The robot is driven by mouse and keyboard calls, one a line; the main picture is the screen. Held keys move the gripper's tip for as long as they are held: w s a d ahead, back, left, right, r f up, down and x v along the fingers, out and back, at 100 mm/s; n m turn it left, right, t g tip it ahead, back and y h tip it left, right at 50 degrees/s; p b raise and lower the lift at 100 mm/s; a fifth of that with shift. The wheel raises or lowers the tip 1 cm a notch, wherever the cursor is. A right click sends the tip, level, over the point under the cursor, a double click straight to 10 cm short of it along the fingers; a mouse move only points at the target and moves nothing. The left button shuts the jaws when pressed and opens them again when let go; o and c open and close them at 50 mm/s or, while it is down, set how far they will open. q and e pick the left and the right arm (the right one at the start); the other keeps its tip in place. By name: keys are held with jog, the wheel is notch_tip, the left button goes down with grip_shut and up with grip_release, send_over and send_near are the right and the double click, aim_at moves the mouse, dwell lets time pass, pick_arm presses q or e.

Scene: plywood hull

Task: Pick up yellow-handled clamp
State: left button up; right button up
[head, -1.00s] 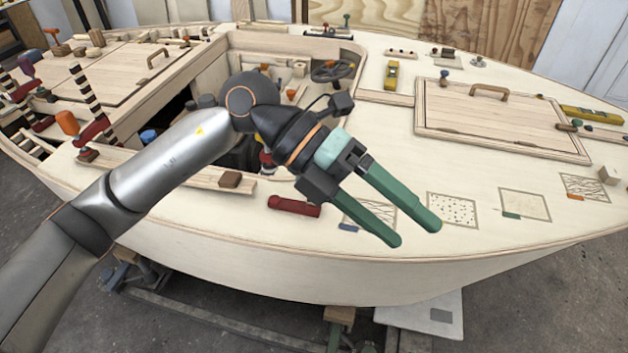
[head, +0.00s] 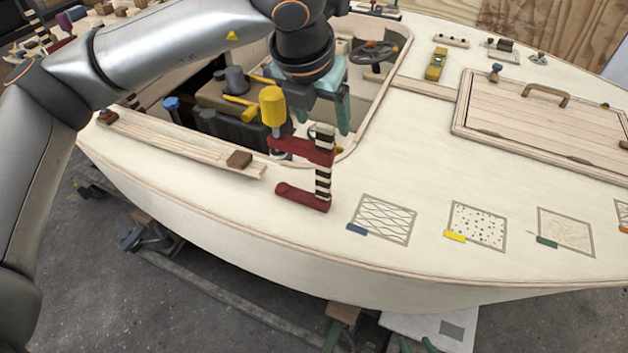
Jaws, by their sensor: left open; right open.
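The clamp with the yellow handle (head: 272,107) stands at the cockpit's near edge on the pale deck. It has dark red jaws (head: 304,196) and a black-and-cream striped bar (head: 323,178). My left gripper (head: 316,120) is open, pointing down just behind and above the clamp's upper part. One green finger shows to the right of the yellow handle; the other is mostly hidden. I see no grip on the clamp. My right gripper (head: 418,346) shows only as green fingertips at the bottom edge, open and well away from the clamp.
A wooden strip with a brown block (head: 239,159) lies left of the clamp. The open cockpit holds dark items and a steering wheel (head: 374,53). A hatch (head: 545,105) sits farther right.

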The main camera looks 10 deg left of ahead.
aim_at(324, 133)
pick_arm(q)
jog(key=shift+a+p+x, duration=0.2)
jog(key=shift+p+x, duration=0.2)
jog(key=shift+x, duration=2.8)
jog(key=shift+c, duration=0.2)
jog(key=shift+s, duration=0.1)
grip_shut()
jog(key=shift+r, duration=0.1)
